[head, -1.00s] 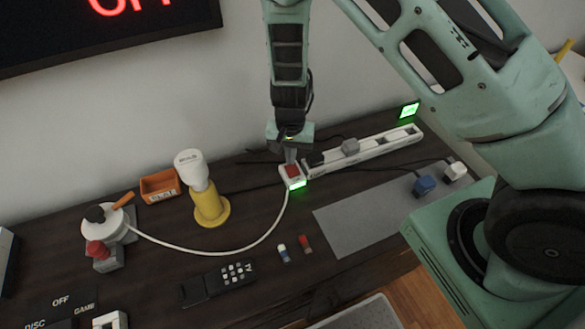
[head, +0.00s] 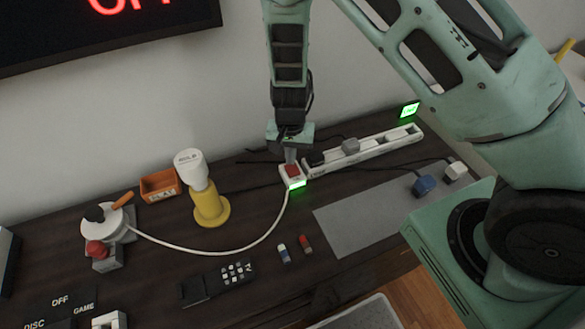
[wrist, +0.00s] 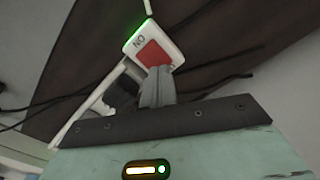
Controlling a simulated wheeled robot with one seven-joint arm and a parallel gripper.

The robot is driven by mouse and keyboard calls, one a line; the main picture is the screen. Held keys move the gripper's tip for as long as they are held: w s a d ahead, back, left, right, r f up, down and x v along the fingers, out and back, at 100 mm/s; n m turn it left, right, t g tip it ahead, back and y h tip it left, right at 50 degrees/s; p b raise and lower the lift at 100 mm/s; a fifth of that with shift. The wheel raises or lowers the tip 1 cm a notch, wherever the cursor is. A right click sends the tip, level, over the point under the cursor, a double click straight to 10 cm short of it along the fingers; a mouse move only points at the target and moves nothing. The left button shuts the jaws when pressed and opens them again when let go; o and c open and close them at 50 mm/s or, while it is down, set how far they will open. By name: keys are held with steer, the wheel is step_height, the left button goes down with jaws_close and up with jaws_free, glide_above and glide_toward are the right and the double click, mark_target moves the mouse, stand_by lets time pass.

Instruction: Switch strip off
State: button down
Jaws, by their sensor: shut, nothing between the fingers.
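The white power strip (head: 370,149) lies along the back of the dark desk. Its left end carries a red switch (head: 292,171) with a lit green band in front. In the wrist view the red switch (wrist: 154,54) sits beside the letters "ON" and a green glow. My gripper (head: 291,158) points down at the switch end, fingers shut and empty. In the wrist view the fingertips (wrist: 158,70) overlap the edge of the red switch; whether they press on it I cannot tell. A small green lit sign (head: 410,110) stands behind the strip's far end.
A black plug and a grey plug (head: 350,146) sit in the strip. A white cord (head: 215,252) runs left across the desk. A yellow-based lamp-like thing (head: 208,204), an orange bin (head: 160,185) and a remote (head: 238,272) stand nearby. A grey mat (head: 365,217) lies to the right, mostly clear.

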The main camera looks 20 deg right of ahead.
steer(key=shift+f+b, duration=0.6)
steer(key=shift+f, duration=0.25)
steer(key=shift+r, duration=0.1)
step_height(320, 180, up, 7)
steer(key=p, duration=0.6)
stand_by(0.5)
stand_by(0.4)
steer(key=s+a+r+n+g+y, duration=0.1)
steer(key=s+a+r+n, duration=0.2)
steer(key=s+a+r, duration=0.45)
steer(key=s+a+r+n+y, duration=0.15)
steer(key=s+r+n, duration=0.3)
steer(key=r, duration=0.55)
steer(key=s+d+r+n+h, duration=0.1)
steer(key=s+r+n, duration=0.2)
steer(key=s, duration=0.3)
steer(key=s+d+r+n+t+h, duration=0.1)
steer(key=s+r+n, duration=0.2)
steer(key=s+r, duration=0.2)
steer(key=shift+s+d, duration=0.4)
steer(key=shift+s, duration=0.65)
